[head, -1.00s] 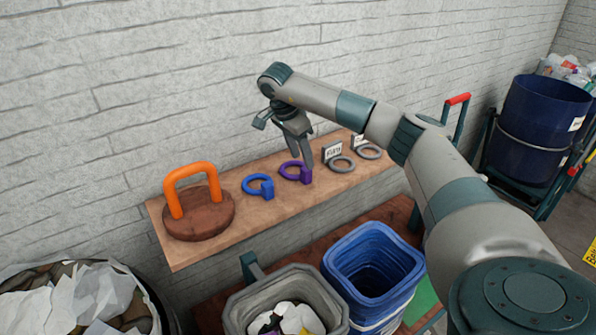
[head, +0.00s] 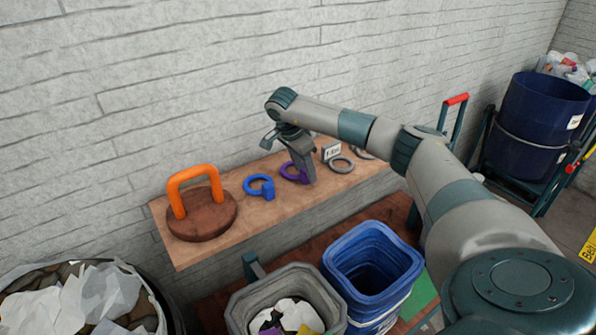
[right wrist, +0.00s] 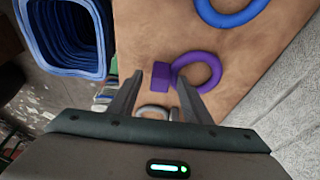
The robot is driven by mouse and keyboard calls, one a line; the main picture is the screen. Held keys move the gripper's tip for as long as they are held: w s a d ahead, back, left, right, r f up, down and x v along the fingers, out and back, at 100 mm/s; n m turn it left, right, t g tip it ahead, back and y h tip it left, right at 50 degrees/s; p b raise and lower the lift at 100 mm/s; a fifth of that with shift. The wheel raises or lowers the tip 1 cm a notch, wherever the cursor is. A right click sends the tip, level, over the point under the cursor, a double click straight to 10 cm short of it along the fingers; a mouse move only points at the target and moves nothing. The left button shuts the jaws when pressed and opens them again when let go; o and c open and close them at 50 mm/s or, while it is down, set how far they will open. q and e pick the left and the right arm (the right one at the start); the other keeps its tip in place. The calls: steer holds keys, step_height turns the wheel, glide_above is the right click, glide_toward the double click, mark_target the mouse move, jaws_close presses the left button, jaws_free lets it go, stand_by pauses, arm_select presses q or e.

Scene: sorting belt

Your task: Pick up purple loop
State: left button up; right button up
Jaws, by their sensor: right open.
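The purple loop (head: 290,171) lies flat on the wooden shelf (head: 240,234), partly hidden behind my right gripper in the head view. In the right wrist view the purple loop (right wrist: 205,62) shows as a ring with a block on its side. My right gripper (head: 308,180) points down at the loop. In the right wrist view its fingers (right wrist: 160,88) are apart, with the block just beyond and between the tips. Nothing is held. I cannot tell whether the fingers touch the loop. My left gripper is not in view.
A blue loop (head: 259,187) lies left of the purple one, and a grey loop (head: 341,164) lies right near a small sign (head: 331,151). A round wooden block with an orange handle (head: 196,175) stands at the left. Blue (head: 398,262) and grey (head: 247,304) bins stand below.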

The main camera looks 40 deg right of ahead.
steer(key=c, duration=1.1)
steer(key=shift+c, duration=0.2)
steer(key=shift+r, duration=0.1)
steer(key=shift+r+b, duration=0.4)
steer(key=shift+b, duration=0.05)
step_height(320, 180, up, 3)
steer(key=shift+s+r+b, duration=0.1)
steer(key=shift+s+b, duration=0.05)
steer(key=shift+b, duration=0.85)
steer(key=s+r+b, duration=0.2)
steer(key=s+r, duration=0.4)
steer(key=s, duration=0.5)
steer(key=shift+s+r, duration=0.2)
steer(key=shift+r, duration=0.2)
